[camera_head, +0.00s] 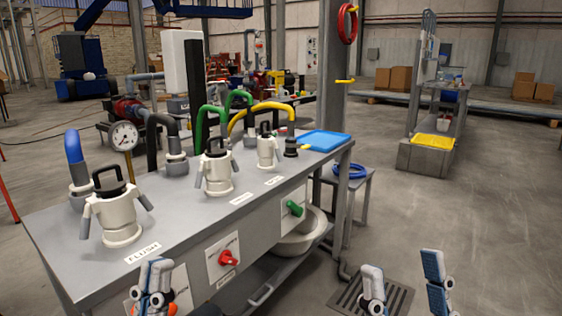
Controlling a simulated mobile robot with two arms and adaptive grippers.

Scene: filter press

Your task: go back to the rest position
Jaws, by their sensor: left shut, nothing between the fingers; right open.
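My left gripper (155,283) is at the bottom left, in front of the near side of the metal bench (165,240). Its fingers are together, with nothing seen between them. My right gripper (405,285) is at the bottom right with its two fingers wide apart and empty, over the floor to the right of the bench. Both grippers are apart from the pumps and couplings on the bench.
On the bench stand white couplings with black handles (122,215), a pressure gauge (124,136) and a blue tray (322,140). A red knob (228,257) and a green knob (294,208) stick out in front. Open floor lies right, with a yellow tray (433,141) beyond.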

